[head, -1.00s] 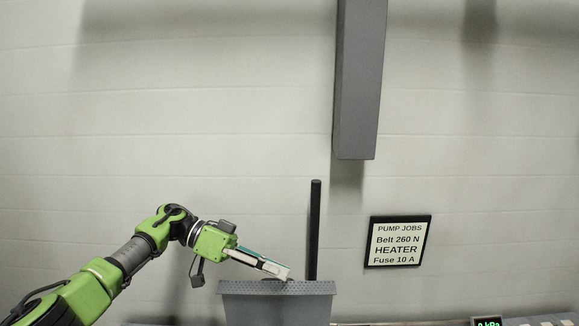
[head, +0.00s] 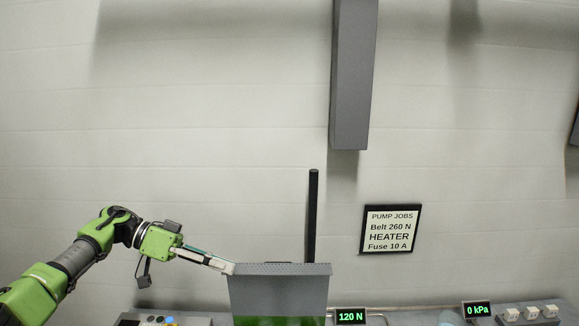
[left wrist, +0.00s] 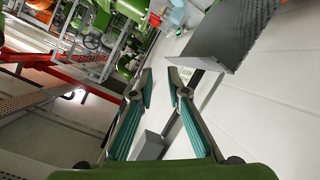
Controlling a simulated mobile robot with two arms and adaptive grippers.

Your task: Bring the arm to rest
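My left arm reaches in from the left in the head view. My left gripper (head: 226,267) is at the upper left edge of a grey panel with a perforated top (head: 290,269); I cannot tell whether they touch. In the left wrist view, the two teal-padded fingers of my left gripper (left wrist: 160,76) stand apart with nothing between them. A grey perforated surface (left wrist: 228,38) shows beyond them at the upper right. My right gripper is not in view.
A black post (head: 313,215) stands behind the panel, and a grey column (head: 352,75) hangs above. A sign (head: 391,229) is on the wall. The bench carries a 120 N display (head: 350,316), a 0 kPa display (head: 477,309) and several white blocks (head: 530,313).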

